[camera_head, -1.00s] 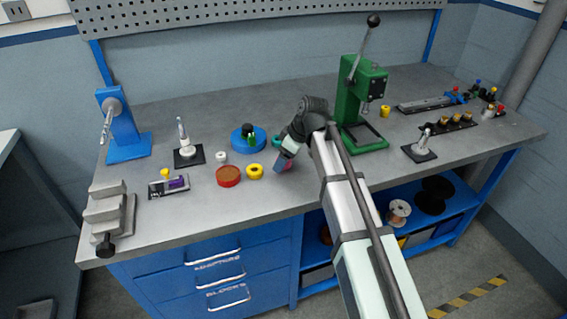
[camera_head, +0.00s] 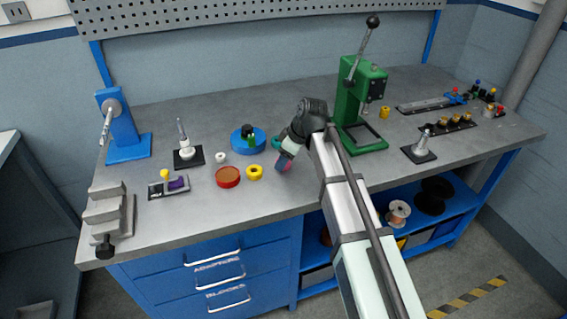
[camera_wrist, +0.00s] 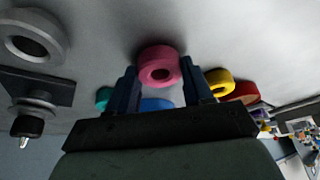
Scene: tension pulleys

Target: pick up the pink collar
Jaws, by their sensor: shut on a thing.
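The pink collar (camera_wrist: 159,72) is a thick ring with a central hole. In the wrist view it sits between the two dark blue fingertips of my gripper (camera_wrist: 159,75), one finger on each side. My gripper is shut on it. In the head view my gripper (camera_head: 284,163) points down at the bench near the front middle, and only a small bit of the pink collar (camera_head: 284,168) shows at the fingertips. Whether the collar still touches the bench top I cannot tell.
A yellow collar (camera_head: 255,172) and a red dish (camera_head: 228,177) stand just left of my gripper. A blue round stand (camera_head: 249,140) and a teal ring (camera_head: 276,142) lie behind it. The green press (camera_head: 360,105) stands to the right. Bare bench lies in front.

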